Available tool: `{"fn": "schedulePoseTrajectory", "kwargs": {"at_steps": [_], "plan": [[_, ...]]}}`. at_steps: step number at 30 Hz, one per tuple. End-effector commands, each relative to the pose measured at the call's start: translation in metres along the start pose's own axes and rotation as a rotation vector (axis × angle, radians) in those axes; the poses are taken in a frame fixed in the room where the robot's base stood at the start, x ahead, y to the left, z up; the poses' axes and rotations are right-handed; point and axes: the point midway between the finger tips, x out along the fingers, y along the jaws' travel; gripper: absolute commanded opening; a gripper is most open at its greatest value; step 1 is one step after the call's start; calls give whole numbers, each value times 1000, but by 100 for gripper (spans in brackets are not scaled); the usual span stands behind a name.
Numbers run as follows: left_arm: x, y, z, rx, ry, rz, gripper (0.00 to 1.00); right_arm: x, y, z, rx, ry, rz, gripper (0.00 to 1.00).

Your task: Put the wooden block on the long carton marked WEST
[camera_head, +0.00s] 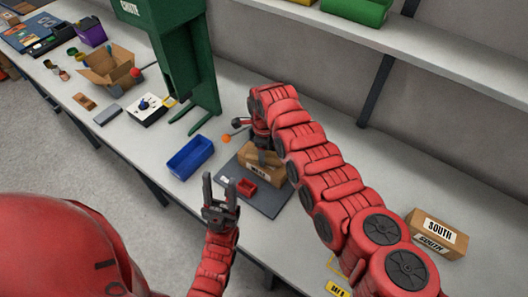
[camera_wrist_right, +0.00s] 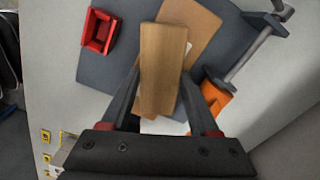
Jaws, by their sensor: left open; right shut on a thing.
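The long carton marked WEST (camera_head: 257,169) lies on a dark grey mat (camera_head: 268,203); its tan top also shows in the right wrist view (camera_wrist_right: 197,20). My right gripper (camera_wrist_right: 160,88) is shut on the wooden block (camera_wrist_right: 163,55), its fingers on the block's two long sides. The block is over the carton, turned a little from the carton's length. I cannot tell whether it touches the carton's top. In the head view my right arm and gripper (camera_head: 262,142) partly hide the carton and block. My left gripper (camera_head: 220,186) is open and empty, in front of the mat.
A small red bin (camera_head: 246,187) sits on the mat beside the carton. A blue bin (camera_head: 190,157) stands to the left. A green chute (camera_head: 185,60) rises behind it. An orange-headed tool (camera_wrist_right: 217,98) lies near the block. A carton marked SOUTH (camera_head: 437,233) stands at the right.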

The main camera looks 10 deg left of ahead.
Motion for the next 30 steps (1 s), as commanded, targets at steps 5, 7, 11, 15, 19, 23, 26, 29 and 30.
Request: {"fn": "schedulePoseTrajectory", "kwargs": {"at_steps": [5, 7, 11, 15, 19, 23, 26, 29, 30], "plan": [[-1, 0, 0, 0, 0, 0, 50, 1, 0, 0, 0, 0, 0, 87], [-1, 0, 0, 0, 0, 0, 50, 1, 0, 0, 0, 0, 0, 91], [-1, 0, 0, 0, 0, 0, 50, 1, 0, 0, 0, 0, 0, 91], [1, 0, 0, 0, 0, 0, 50, -1, 0, 0, 0, 0, 0, 91], [-1, 0, 0, 0, 0, 0, 50, -6, -1, 1, -1, -1, -3, 91], [-6, 0, 1, 0, 0, 0, 50, -21, -2, 0, 1, -2, -5, 91], [-14, 1, 2, 0, 0, 0, 50, -38, -2, 1, 0, -5, -8, 91], [-24, 1, 4, 0, 0, 0, 50, -62, -2, 1, 0, -6, -11, 91], [-28, 1, 5, 0, 0, 0, 50, -72, -2, 1, 0, -3, -8, 91]]}}
